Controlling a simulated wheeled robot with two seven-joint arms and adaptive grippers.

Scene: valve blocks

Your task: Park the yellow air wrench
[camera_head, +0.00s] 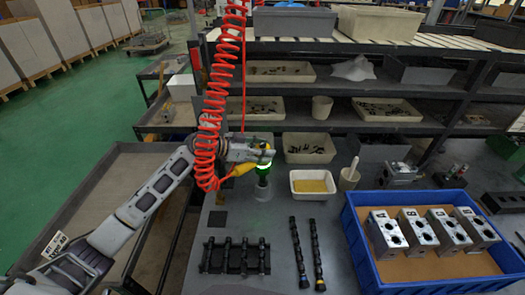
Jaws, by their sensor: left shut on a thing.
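The yellow air wrench (241,169) is at the end of my left arm, above the back left part of the grey table. My left gripper (264,155) is shut on it, and the fingers hide part of its body. A red coiled hose (208,130) hangs from above, and its lower end reaches the wrench. A grey post (262,190) with a green glow stands just under the gripper and the wrench's right end. I cannot tell whether the wrench touches the post. My right gripper is out of view.
A blue crate (366,262) holds several metal valve blocks. Dark rods (310,250) and a black rack (236,256) lie in front. Shelves with bins rise behind.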

